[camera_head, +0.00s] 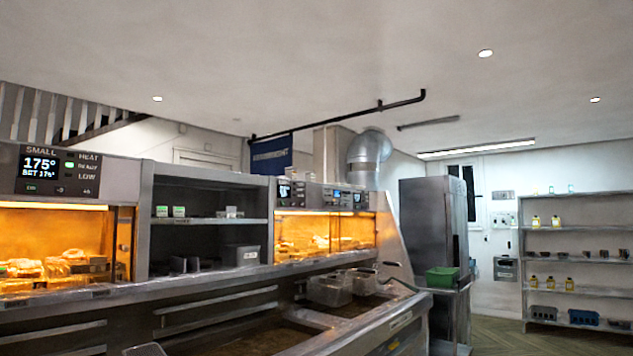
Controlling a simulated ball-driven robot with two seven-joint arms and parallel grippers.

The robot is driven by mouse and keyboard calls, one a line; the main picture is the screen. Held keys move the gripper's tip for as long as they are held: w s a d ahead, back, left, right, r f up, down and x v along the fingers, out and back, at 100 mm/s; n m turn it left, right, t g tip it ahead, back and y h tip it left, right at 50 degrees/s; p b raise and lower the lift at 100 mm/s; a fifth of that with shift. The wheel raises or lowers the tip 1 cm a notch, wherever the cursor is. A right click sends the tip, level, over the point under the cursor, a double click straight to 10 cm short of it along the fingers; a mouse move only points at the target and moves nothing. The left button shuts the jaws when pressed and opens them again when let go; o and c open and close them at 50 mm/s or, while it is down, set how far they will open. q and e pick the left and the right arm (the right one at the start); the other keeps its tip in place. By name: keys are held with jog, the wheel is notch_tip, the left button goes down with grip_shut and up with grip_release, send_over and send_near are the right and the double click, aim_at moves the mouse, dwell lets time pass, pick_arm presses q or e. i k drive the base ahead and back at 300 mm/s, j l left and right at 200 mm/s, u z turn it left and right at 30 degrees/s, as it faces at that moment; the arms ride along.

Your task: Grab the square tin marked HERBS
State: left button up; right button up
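No tin with a readable HERBS label shows. Two small green-and-white containers, one on the left (161,211) and one on the right (179,211), stand side by side on the upper shelf of the dark open rack in the middle left. Neither of my grippers is in view.
A frying range with metal baskets (328,290) runs along the front. Lit warming cabinets, left (55,245) and right (325,232), flank the rack. A green bin (441,280) stands before a tall steel cabinet (428,215). Shelving (575,225) holds yellow bottles. Floor (500,338) shows at right.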

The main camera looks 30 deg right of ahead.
aim_at(310, 176)
jog(key=i+l, duration=0.4)
jog(key=l, duration=0.3)
jog(key=i+l+z, duration=0.1)
jog(key=i+l, duration=0.3)
jog(key=l, duration=0.25)
jog(key=i+l, duration=0.45)
jog(key=l, duration=0.2)
jog(key=i+l+z, duration=0.1)
jog(key=i+l, duration=0.3)
jog(key=l, duration=0.3)
jog(key=i+l, duration=0.45)
jog(key=l, duration=0.15)
jog(key=i+l, duration=0.1)
jog(key=l, duration=0.25)
jog(key=l+z, duration=0.1)
jog(key=l, duration=0.25)
jog(key=i+l, duration=0.15)
jog(key=l, duration=0.15)
jog(key=l+z, duration=0.05)
